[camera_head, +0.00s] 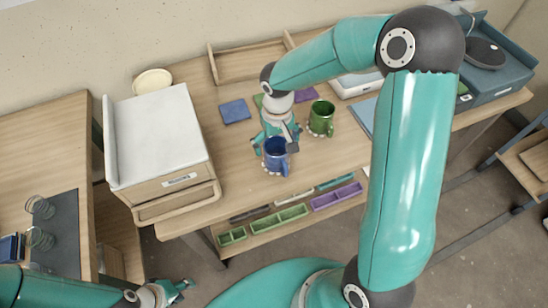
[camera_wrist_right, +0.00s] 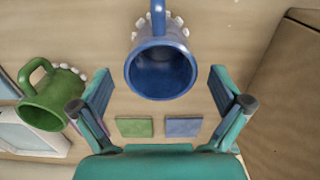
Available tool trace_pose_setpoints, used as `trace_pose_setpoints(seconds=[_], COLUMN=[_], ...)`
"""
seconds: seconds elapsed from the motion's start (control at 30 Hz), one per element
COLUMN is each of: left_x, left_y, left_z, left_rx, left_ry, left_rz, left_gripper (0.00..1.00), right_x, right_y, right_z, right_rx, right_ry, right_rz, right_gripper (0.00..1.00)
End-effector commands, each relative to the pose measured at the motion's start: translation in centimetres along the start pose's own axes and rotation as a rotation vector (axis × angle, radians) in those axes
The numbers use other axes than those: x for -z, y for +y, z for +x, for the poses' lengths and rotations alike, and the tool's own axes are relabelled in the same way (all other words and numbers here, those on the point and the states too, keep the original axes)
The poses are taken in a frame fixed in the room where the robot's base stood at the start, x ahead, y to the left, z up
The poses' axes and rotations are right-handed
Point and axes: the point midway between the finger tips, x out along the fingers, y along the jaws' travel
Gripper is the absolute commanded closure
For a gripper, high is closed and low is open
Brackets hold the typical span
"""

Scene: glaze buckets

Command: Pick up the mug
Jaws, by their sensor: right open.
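A blue mug (camera_head: 275,157) stands on the wooden table with whitish bumps around its base. In the right wrist view the blue mug (camera_wrist_right: 160,72) shows its open mouth, with the handle at the top of the picture. My right gripper (camera_head: 275,143) is open and close to the blue mug, its fingers on either side in the wrist view (camera_wrist_right: 160,82); I see no grip on it. A green mug (camera_head: 321,119) stands further right and back, also at the left of the wrist view (camera_wrist_right: 50,103). My left gripper (camera_head: 178,290) is low at the bottom left, its jaws unclear.
A white-topped drawer box (camera_head: 160,135) stands left of the mugs. Blue (camera_head: 235,111) and green tiles lie behind the mugs, near a wooden tray (camera_head: 248,64). Several coloured bins (camera_head: 280,218) sit on a shelf below the table's front edge.

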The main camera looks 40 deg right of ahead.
Motion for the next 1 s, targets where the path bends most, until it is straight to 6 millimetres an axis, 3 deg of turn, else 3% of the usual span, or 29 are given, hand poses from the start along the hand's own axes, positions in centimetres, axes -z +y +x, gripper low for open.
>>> trace_pose_setpoints(seconds=[0.27,0.53,0.83,1.0], left_x=[0.0,0.0,0.0,0.0], left_y=[0.2,0.5,0.4,0.4], left_z=[-0.5,-1.2,-1.2,-1.2], left_rx=[0.000,0.000,0.000,0.000], left_ry=[0.000,0.000,0.000,0.000], left_rz=[0.000,0.000,0.000,0.000], left_gripper=[0.60,0.60,0.60,0.60], right_x=[-0.2,-0.4,-0.3,-0.3], right_y=[0.0,-0.1,-0.2,-0.2], right_z=[1.8,5.5,6.1,6.1], right_rx=[0.000,0.001,0.001,0.001], right_ry=[-0.004,-0.003,0.001,0.001], right_rz=[-0.001,-0.001,-0.001,-0.001], right_gripper=[0.00,0.00,0.00,0.27])
